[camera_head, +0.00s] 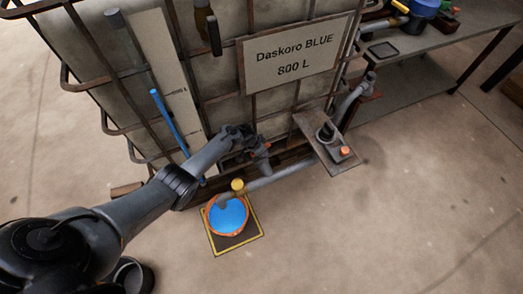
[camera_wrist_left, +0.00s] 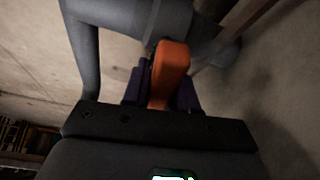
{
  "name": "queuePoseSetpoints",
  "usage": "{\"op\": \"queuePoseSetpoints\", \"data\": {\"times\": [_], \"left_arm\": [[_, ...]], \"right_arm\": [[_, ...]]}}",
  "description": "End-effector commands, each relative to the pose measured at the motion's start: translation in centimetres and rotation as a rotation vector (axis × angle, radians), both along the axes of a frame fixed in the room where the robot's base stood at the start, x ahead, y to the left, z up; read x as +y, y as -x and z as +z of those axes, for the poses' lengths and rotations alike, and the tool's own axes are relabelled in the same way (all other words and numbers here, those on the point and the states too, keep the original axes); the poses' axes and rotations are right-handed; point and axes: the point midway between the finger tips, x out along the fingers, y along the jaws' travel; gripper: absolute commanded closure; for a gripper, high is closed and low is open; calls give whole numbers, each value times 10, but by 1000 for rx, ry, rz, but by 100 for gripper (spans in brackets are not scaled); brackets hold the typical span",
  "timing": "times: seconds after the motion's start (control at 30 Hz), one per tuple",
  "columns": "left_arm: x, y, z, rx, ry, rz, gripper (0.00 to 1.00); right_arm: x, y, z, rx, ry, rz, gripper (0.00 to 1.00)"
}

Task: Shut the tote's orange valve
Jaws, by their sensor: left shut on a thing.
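The tote (camera_head: 225,110) is a pale tank in a rusty cage with a sign reading "Daskoro BLUE 800 L". My left gripper (camera_head: 242,138) is at its lower front, by the grey outlet pipe (camera_head: 262,165). In the left wrist view, the orange valve handle (camera_wrist_left: 171,68) runs from the grey pipe fitting (camera_wrist_left: 128,30) down between the dark fingers of my left gripper (camera_wrist_left: 161,92). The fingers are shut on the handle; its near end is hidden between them. In the head view the gripper hides most of the handle. My right gripper is not in view.
A blue-filled round container (camera_head: 228,216) with an orange rim stands on a yellow-edged mat (camera_head: 237,241) below the pipe's yellow-topped end. A brown plate (camera_head: 327,150) with an orange button sits right of the gripper. A workbench (camera_head: 425,50) stands back right. The right floor is clear.

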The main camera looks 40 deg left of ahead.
Motion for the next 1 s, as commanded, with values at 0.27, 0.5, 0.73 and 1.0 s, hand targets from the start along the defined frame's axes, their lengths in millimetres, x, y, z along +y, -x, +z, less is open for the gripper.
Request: {"op": "queuePoseSetpoints", "data": {"times": [0.27, 0.5, 0.73, 1.0], "left_arm": [[0, 0, -1, 1, -1, -146, 100], [-1, 0, -1, 0, -1, -199, 100], [-1, 1, -1, 1, -1, -208, 100], [-1, 1, -1, 1, -1, -208, 64]], "right_arm": [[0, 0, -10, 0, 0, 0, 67], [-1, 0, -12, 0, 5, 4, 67], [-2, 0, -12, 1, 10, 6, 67], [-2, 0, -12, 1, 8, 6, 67]]}}
